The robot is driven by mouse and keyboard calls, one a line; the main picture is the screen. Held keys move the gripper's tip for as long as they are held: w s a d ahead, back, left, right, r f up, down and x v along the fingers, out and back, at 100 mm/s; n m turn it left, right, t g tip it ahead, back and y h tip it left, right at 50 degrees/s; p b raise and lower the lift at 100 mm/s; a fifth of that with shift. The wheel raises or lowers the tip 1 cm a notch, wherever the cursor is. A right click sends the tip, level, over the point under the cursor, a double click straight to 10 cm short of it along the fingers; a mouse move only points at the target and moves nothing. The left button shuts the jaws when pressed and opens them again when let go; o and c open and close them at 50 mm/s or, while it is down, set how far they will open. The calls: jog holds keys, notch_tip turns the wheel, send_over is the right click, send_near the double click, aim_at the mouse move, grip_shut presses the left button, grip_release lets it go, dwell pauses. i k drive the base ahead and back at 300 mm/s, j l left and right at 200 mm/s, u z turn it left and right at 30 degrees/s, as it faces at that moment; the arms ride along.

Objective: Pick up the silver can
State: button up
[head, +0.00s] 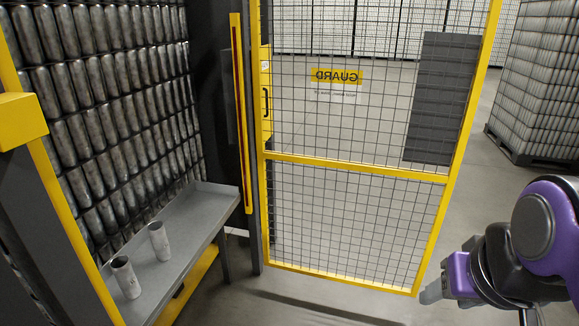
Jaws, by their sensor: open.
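Two silver-grey cans stand on a grey metal shelf (190,262) at the lower left. One can (159,242) stands farther back, and the other can (126,279) stands nearer, to its left, with its open top showing. They are apart from each other. Which one the task means, I cannot tell. My gripper (432,291) is at the lower right edge on my purple and black arm. It is open, seen only in part, and far to the right of both cans.
A yellow-framed mesh guard door (355,170) stands between the shelf and my arm. Racks of silver cans (105,110) rise behind the shelf. A yellow post (241,115) stands beside the shelf. A can pallet (535,85) is at the back right.

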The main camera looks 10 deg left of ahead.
aim_at(157, 230)
jog(key=i+u, duration=0.35)
jog(key=i, duration=0.15)
jog(key=i+l+u, duration=0.1)
jog(key=i+u, duration=0.25)
jog(key=i, duration=0.15)
